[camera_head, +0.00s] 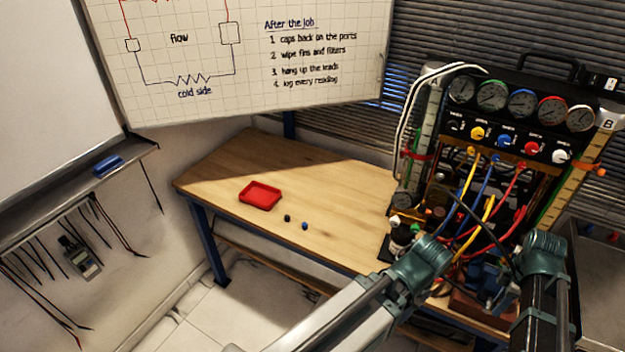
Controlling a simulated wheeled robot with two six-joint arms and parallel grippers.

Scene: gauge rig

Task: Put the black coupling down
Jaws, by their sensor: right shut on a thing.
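My right arm comes up from the lower right, and its gripper (492,288) is low in front of the gauge rig (520,130), among the hoses. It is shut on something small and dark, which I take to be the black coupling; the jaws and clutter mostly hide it. A black hose (487,222) curves down from the rig toward this gripper. My left arm comes in from the lower left to a teal wrist in front of the rig's lower left; its jaws cannot be made out.
The wooden table (345,195) is mostly clear on its left. It holds a red tray (261,195), a small dark cap (287,218) and a small blue cap (305,226). Yellow, blue and red hoses (515,185) crowd the rig's front.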

